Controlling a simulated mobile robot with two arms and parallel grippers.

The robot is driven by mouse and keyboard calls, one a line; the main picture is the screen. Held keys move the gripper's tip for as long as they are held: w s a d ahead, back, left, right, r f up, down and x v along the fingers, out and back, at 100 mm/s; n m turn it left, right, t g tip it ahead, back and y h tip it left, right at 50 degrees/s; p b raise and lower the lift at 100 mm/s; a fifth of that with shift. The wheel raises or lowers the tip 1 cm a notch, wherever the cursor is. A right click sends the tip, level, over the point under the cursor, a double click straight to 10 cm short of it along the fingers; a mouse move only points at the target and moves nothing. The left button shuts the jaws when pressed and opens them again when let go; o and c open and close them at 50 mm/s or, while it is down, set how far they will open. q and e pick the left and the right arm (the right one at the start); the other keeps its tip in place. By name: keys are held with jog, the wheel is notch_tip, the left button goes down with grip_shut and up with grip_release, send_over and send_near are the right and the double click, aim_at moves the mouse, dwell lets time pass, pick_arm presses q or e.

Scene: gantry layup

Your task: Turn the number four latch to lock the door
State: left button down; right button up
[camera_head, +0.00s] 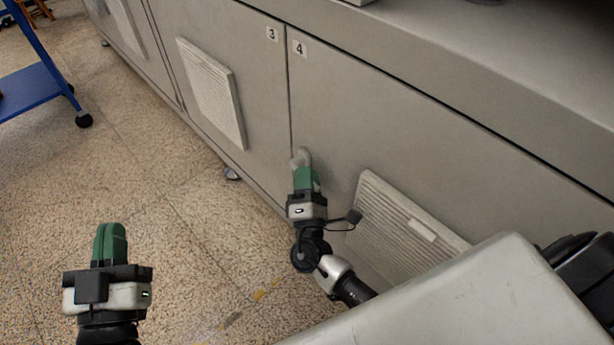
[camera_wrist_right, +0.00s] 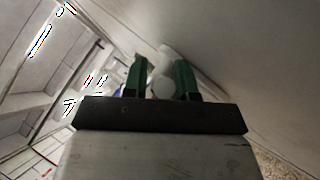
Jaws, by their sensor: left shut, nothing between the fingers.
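The number four latch (camera_head: 301,156) is a small pale handle on the door marked 4 (camera_head: 330,110), near the seam with the door marked 3. My right gripper (camera_head: 305,178) is at the latch, and its green fingers hide the latch's lower part. In the right wrist view, the latch's rounded pale end (camera_wrist_right: 162,87) lies between the two spread fingers (camera_wrist_right: 161,80). A small gap shows beside the left finger; contact with the right finger cannot be told. My left gripper (camera_head: 109,243) is shut and empty, above the floor, well away from the doors.
Slatted vent panels (camera_head: 212,92) stand out from the doors, one (camera_head: 405,222) just right of my right wrist. A blue cart (camera_head: 35,85) stands at the upper left. The speckled floor (camera_head: 170,170) between the cart and cabinet is clear.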

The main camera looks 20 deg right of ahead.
grip_shut()
dwell(0.3)
